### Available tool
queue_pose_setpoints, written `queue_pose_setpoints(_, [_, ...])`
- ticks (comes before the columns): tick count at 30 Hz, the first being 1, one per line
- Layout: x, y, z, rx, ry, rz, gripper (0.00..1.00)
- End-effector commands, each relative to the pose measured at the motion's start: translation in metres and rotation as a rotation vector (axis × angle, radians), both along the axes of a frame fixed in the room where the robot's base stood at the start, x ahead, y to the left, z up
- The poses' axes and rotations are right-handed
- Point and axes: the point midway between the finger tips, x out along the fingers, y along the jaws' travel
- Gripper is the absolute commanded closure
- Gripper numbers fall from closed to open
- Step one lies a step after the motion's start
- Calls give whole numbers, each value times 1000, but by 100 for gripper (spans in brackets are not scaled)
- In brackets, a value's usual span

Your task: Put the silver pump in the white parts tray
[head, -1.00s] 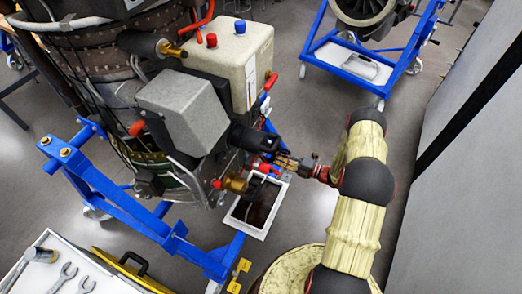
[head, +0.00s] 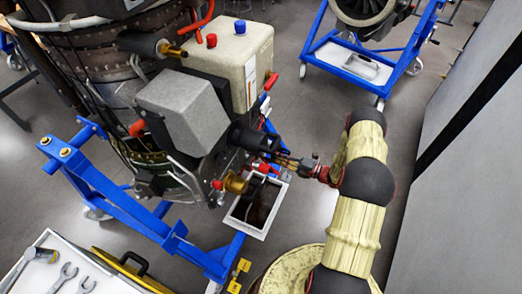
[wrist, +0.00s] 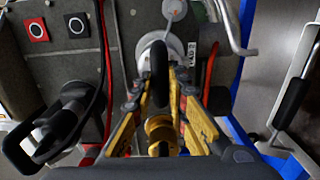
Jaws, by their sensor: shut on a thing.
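My gripper (head: 281,160) is at the lower right side of the engine, just above the far end of the white parts tray (head: 244,230). In the wrist view its yellow fingers (wrist: 160,90) are closed around a black upright part. A round silver body (wrist: 175,46), which looks like the silver pump, shows just beyond the fingertips. A brass cylinder (wrist: 160,130) lies between the fingers; I cannot tell if it belongs to the pump. In the head view the pump is too small and crowded to make out. The tray is open, with a dark inside.
The engine's grey box (head: 180,105), black cylinder (head: 243,135) and brass fitting (head: 236,183) crowd the gripper's left. The blue stand (head: 130,210) runs beneath. A white bench with wrenches (head: 65,272) is at lower left.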

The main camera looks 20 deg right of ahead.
Motion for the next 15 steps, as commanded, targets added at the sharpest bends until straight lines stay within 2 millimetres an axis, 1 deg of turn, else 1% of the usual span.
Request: queue_pose_setpoints(15, [-4, -5, 2, 0, -3, -1, 100])
